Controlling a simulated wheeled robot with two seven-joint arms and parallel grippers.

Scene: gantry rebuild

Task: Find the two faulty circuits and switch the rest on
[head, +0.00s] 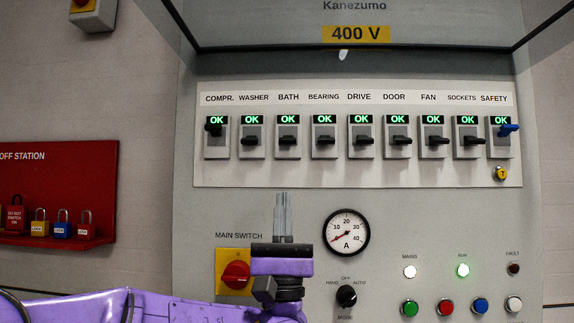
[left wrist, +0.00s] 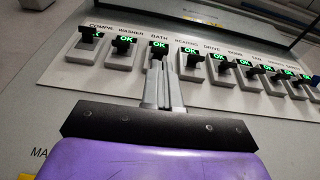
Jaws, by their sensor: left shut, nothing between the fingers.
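A row of labelled breakers sits on a pale panel (head: 350,178), from COMPR. to SAFETY. Every breaker shows a green OK window. The COMPR. breaker (head: 216,148) has its black lever higher than the levers of WASHER (head: 252,141), BATH (head: 288,141) and the others up to SOCKETS (head: 468,141). The SAFETY breaker (head: 500,150) has a blue lever, also higher. My left gripper (head: 284,198) is shut and empty, pointing up below the BATH breaker. In the left wrist view its fingers (left wrist: 162,75) overlap the BATH breaker. My right gripper is not in view.
Below the panel are an ammeter (head: 346,232) with its needle low, a red main switch (head: 236,274), a mode knob (head: 346,296), lamps and push buttons. A red lock-off station (head: 80,160) with padlocks hangs at left. A raised cover (head: 270,32) overhangs the breakers.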

